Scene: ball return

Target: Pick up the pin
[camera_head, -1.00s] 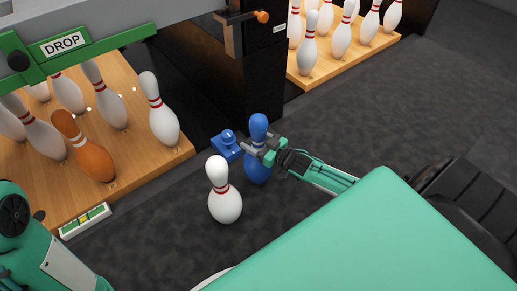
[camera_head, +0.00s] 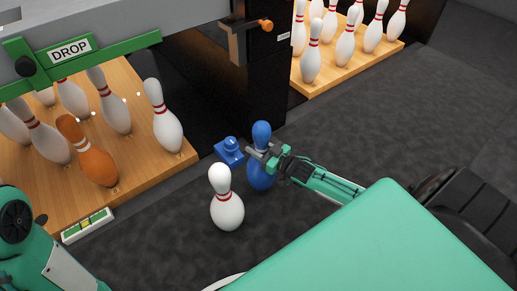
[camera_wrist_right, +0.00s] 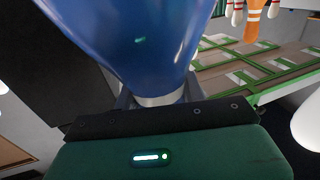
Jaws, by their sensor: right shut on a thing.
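A blue pin (camera_head: 261,174) stands upright, or nearly so, on the dark floor in the head view. My right gripper (camera_head: 258,153) is at its upper part and shut on it. In the right wrist view the blue pin (camera_wrist_right: 150,45) fills the upper middle, close in front of the gripper (camera_wrist_right: 155,97). A white pin with red bands (camera_head: 227,208) stands on the floor just left of and nearer than the blue pin. My left gripper is out of view; only part of my left arm shows at the lower left.
A blue device (camera_head: 229,150) sits on the floor behind the blue pin. A wooden pin deck (camera_head: 150,165) at left holds several white pins and an orange pin (camera_head: 88,155). A green DROP bar (camera_head: 85,58) hangs above it. A black pillar (camera_head: 258,85) stands behind. Open floor (camera_head: 400,130) lies right.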

